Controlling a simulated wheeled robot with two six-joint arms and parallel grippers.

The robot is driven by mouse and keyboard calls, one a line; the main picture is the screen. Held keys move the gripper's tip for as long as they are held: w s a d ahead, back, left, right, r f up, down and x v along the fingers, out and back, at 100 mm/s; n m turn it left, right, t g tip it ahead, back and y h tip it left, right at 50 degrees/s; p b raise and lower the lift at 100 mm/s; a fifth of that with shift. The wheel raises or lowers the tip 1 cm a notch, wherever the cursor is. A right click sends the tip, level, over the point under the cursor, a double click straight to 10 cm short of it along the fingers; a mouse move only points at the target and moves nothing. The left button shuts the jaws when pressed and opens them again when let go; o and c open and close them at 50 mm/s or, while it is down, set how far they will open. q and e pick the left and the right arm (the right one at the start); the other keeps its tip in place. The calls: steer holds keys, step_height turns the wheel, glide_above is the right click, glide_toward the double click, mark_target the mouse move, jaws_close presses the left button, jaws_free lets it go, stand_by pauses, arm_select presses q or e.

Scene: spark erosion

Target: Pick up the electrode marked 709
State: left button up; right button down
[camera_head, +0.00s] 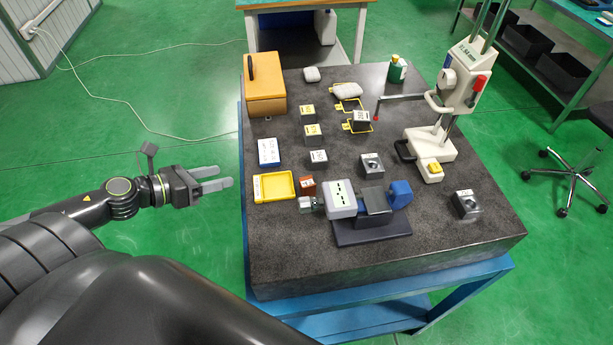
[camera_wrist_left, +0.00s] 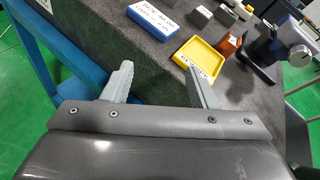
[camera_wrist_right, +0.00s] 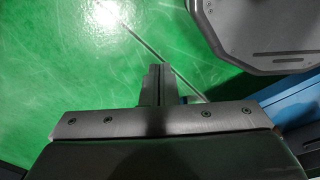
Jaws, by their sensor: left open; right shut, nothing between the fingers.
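Several small blocks that look like electrodes stand on the dark granite table. Two with yellow labels are a grey block (camera_head: 308,115) and another grey block (camera_head: 313,135). A third block (camera_head: 318,157) has a white label, and a fourth block (camera_head: 361,122) stands near a yellow frame. The markings are too small to read, so I cannot tell which is 709. My left gripper (camera_head: 216,178) is open and empty, left of the table edge; its fingers also show in the left wrist view (camera_wrist_left: 158,72). My right gripper (camera_wrist_right: 158,84) is shut and empty over the green floor.
A yellow tray (camera_head: 258,196), blue-and-white box (camera_head: 269,152) and orange box (camera_head: 266,98) line the table's left side. A white-and-blue device (camera_head: 341,200) stands in front. A white stand (camera_head: 431,150) rises at right. The granite table (camera_head: 290,245) is clear at its front left.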

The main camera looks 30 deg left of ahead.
mark_target(305, 184)
arm_select(q)
steer(key=d+r+m+h+b, duration=0.1)
steer(key=d+m, duration=0.1)
steer(key=d, duration=0.1)
steer(key=d+r+m+g+h+b, duration=0.1)
steer(key=d+r+m, duration=0.1)
steer(key=d, duration=0.1)
steer(key=s+d+r+m+g+b, duration=0.1)
steer(key=d+m, duration=0.2)
steer(key=shift+d+r+h+b, duration=0.1)
steer(key=shift+r+h+b, duration=0.2)
steer(key=shift+h, duration=0.1)
steer(key=shift+w+d+g+b, duration=0.2)
steer(key=shift+d+g+b, duration=0.1)
steer(key=shift+b, duration=0.15)
steer(key=shift+b+x, duration=0.85)
steer(key=shift+b, duration=0.1)
steer(key=shift+x, duration=4.8)
steer(key=shift+p+x, duration=0.4)
steer(key=shift+x, duration=0.95)
arm_select(e)
steer(key=shift+w+d+f, duration=0.1)
steer(key=shift+w+f, duration=0.15)
steer(key=shift+f, duration=0.55)
steer(key=shift+w+d+f, duration=0.1)
steer(key=shift+w+f, duration=0.2)
steer(key=shift+f, duration=0.5)
steer(key=shift+w+d+f, duration=0.1)
steer(key=shift+w+f, duration=0.15)
steer(key=shift+f, duration=0.55)
